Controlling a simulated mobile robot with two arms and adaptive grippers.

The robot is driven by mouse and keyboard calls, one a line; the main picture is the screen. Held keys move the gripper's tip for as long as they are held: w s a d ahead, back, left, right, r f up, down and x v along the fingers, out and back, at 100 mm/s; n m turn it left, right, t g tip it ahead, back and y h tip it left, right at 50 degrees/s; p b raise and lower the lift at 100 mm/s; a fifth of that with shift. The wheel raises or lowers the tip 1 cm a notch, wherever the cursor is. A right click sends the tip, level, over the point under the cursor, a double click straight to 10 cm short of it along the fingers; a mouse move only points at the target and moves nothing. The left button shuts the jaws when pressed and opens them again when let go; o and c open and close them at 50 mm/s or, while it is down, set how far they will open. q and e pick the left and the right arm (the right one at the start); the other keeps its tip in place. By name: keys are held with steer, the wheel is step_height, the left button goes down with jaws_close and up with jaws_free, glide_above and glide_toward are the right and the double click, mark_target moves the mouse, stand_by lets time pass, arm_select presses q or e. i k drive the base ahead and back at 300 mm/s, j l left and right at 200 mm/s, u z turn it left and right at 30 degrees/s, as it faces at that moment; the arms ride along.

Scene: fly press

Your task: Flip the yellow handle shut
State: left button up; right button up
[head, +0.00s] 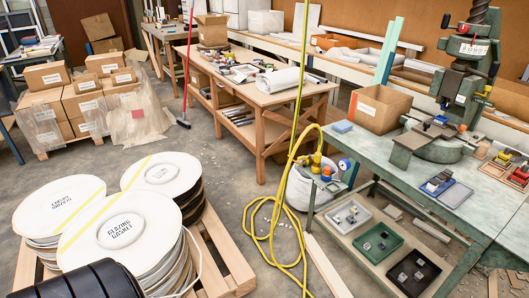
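A small yellow fitting (316,161) sits at the end of the yellow hose (272,238), by the left end of the green bench. A small red part (326,171) and a round blue-rimmed gauge (345,165) are beside it. The fitting is too small to tell which part is a handle or whether it stands open or shut. Neither of my grippers is in view.
The green bench (385,163) carries the fly press (466,65) and a cardboard box (379,108). Trays (378,241) stand on its lower shelf. Loops of hose lie on the floor. A pallet (228,262) with white-topped discs fills the front left.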

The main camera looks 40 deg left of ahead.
mark_target(305, 157)
steer(key=i+j+u, duration=0.3)
steer(key=u, duration=0.15)
steer(key=i+j+u, duration=0.15)
steer(key=i+u, duration=0.3)
steer(key=i+j, duration=0.1)
steer(key=i, duration=0.55)
steer(key=j+u, duration=0.05)
